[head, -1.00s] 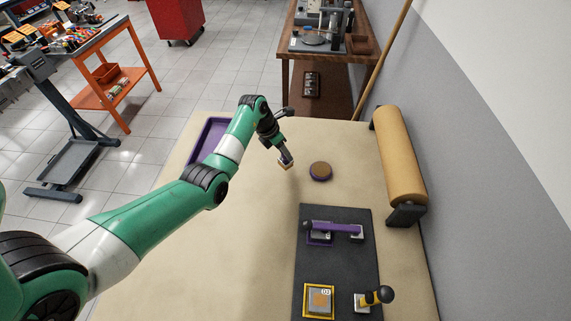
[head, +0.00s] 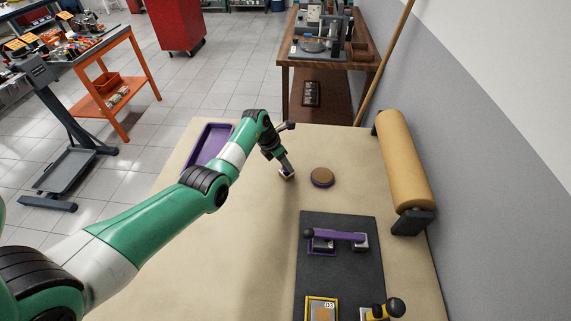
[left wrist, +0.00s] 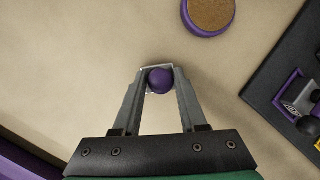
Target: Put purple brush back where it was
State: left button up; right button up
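In the left wrist view, my left gripper (left wrist: 159,82) has its two fingertips closed on the round purple knob of the purple brush (left wrist: 160,78). A pale square edge shows around the knob. In the head view, the left gripper (head: 286,171) points down over the bare tabletop with a small pale piece at its tip. It is left of a round purple-rimmed disc with a brown top (head: 322,177). I cannot tell whether the brush touches the table. A purple tray (head: 232,129) lies at the table's left edge, partly behind my arm. My right gripper is not in view.
A dark mat (head: 342,275) at the right holds a fixture with a purple bar (head: 338,236), a yellow-framed block (head: 321,310) and a black-knobbed yellow tool (head: 387,309). A tan roll (head: 403,160) stands along the right edge. The middle tabletop is clear.

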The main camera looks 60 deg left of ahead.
pick_arm(q)
jog(key=o, duration=0.3)
jog(key=shift+r, duration=0.1)
jog(key=p+v, duration=0.6)
jog(key=v, duration=0.6)
jog(key=shift+a+r, duration=0.1)
